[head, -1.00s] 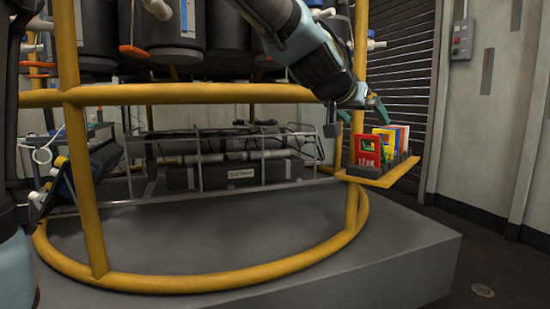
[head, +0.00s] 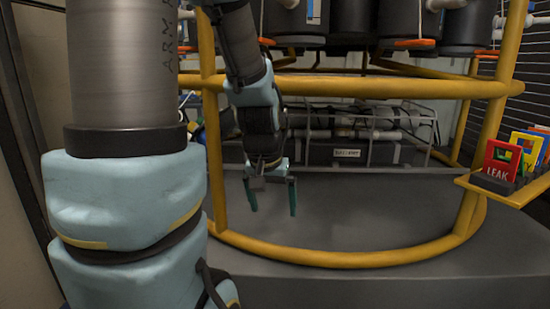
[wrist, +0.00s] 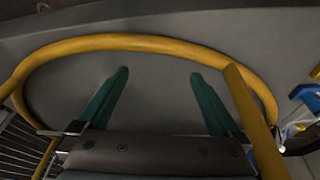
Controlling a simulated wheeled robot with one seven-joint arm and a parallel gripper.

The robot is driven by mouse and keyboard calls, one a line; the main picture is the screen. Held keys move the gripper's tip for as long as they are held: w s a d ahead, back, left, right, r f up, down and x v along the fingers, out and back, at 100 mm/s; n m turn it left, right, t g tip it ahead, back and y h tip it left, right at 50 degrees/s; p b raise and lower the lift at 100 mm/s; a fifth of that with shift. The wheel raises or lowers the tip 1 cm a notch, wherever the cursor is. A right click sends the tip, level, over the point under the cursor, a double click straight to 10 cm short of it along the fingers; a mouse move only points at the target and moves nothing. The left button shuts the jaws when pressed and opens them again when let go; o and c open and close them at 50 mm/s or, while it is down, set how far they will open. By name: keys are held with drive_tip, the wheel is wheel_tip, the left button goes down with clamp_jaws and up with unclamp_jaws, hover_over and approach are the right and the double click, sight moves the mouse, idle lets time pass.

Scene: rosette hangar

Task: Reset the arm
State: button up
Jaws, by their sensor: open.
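My gripper (head: 271,196) hangs pointing down in the head view, left of the picture's middle. Its two green fingers are spread apart with nothing between them. My arm comes down from the top, in front of the yellow rail. In the wrist view the open fingers (wrist: 160,75) lie over the grey platform floor, inside the curve of the yellow ring. No object is held.
The yellow tubular frame (head: 380,88) stands around the grey platform (head: 400,280). Dark canisters (head: 345,20) with orange tags hang above. A rack of coloured cards, with a red LEAK card (head: 500,160) in front, sits on a yellow shelf (head: 515,192) at right.

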drive_tip(key=s+a+f+n+g+y+p, duration=0.1)
drive_tip(key=s+a+n+g, duration=0.1)
drive_tip(key=s+a, duration=0.4)
wheel_tip(320, 180, up, 38)
drive_tip(key=w+p, duration=0.1)
drive_tip(key=p, duration=3.6)
drive_tip(key=shift+w+f+t+p, duration=0.2)
drive_tip(key=shift+w+t+p, duration=0.1)
drive_tip(key=shift+p, duration=0.1)
drive_tip(key=shift+a, duration=0.1)
